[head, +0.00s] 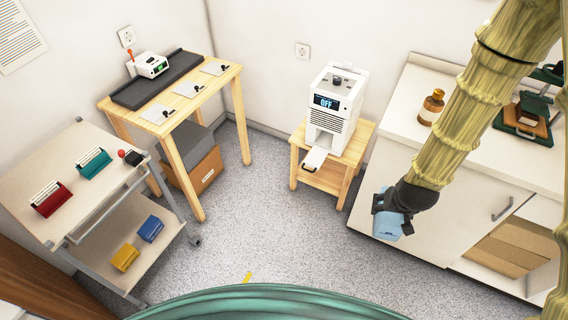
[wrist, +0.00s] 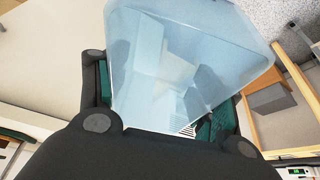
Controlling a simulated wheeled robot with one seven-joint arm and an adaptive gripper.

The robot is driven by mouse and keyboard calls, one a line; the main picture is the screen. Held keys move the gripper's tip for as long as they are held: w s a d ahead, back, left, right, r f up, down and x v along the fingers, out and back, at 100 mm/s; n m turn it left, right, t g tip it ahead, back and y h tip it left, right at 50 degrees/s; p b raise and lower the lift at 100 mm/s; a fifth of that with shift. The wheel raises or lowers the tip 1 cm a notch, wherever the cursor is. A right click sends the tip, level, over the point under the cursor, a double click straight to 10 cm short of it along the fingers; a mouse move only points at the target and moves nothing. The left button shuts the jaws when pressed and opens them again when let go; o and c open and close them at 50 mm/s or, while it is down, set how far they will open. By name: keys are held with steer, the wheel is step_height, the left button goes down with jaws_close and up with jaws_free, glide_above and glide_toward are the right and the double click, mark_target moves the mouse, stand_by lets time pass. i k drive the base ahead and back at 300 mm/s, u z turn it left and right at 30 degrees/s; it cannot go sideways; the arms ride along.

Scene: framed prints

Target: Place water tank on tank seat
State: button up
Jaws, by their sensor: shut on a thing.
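The water tank is a translucent light blue box. In the head view the water tank (head: 388,228) hangs below my gripper (head: 392,210), in front of the white counter. In the wrist view the water tank (wrist: 185,60) fills the upper middle, between the dark fingers of my gripper (wrist: 165,115). My gripper is shut on it. A white machine (head: 322,118) with an "OFF" display stands on a small wooden table, left of and beyond my gripper. A white tray (head: 315,157) sticks out low at its front. I cannot tell which part is the tank seat.
The small wooden table (head: 325,180) holds the machine. A counter (head: 405,130) with an amber bottle (head: 431,107) is at right. A taller wooden table (head: 215,85) and a grey cart (head: 85,205) stand left. The speckled floor (head: 250,215) between is mostly clear.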

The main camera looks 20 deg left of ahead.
mark_target(317, 155)
steer(key=u, duration=0.05)
steer(key=k, duration=0.25)
steer(key=u, duration=1.35)
steer(key=i, duration=1.45)
steer(key=z, duration=0.8)
